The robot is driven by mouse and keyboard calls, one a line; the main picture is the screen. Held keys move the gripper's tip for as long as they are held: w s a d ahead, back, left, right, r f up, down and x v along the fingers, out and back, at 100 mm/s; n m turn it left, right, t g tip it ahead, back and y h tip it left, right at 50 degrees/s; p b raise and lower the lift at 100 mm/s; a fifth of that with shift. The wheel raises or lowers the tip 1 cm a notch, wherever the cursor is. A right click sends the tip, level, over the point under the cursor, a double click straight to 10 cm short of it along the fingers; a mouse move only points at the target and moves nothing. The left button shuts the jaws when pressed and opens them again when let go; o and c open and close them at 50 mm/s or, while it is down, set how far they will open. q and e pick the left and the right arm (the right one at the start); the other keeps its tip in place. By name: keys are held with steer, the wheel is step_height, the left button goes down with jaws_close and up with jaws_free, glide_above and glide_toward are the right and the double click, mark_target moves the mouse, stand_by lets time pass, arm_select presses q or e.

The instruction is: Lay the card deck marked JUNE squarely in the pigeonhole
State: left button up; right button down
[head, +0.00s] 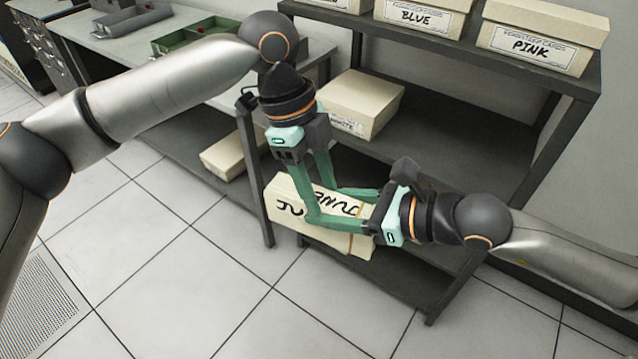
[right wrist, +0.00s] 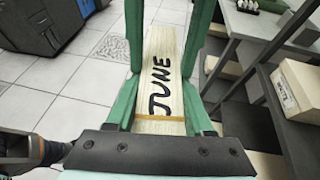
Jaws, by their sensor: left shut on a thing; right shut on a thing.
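The cream card deck (head: 290,221), marked JUNE in black, is held in the air in front of the shelf rack. My left gripper (head: 322,198) reaches down from above and is shut on it. My right gripper (head: 326,207) comes from the right and is shut on it too. Their green fingers cross close together over the deck and hide part of the lettering. In the right wrist view the deck (right wrist: 162,48) lies lengthwise between green fingers, with an orange band across its near end. I cannot make out a pigeonhole for certain.
The dark shelf rack (head: 440,135) holds boxes marked BLUE (head: 420,18) and PINK (head: 535,45) on top and a WHITE box (head: 362,103) below. A bench with a green tray (head: 195,38) stands at the back left. Tiled floor (head: 170,290) is clear at front left.

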steer(key=shift+s+a+r, duration=0.1)
steer(key=shift+s+a, duration=0.1)
steer(key=c, duration=0.5)
jaws_free()
steer(key=shift+c, duration=0.2)
steer(key=o, duration=0.3)
steer(key=shift+o, duration=0.2)
steer(key=shift+w+d, duration=0.1)
steer(key=shift+d, duration=0.1)
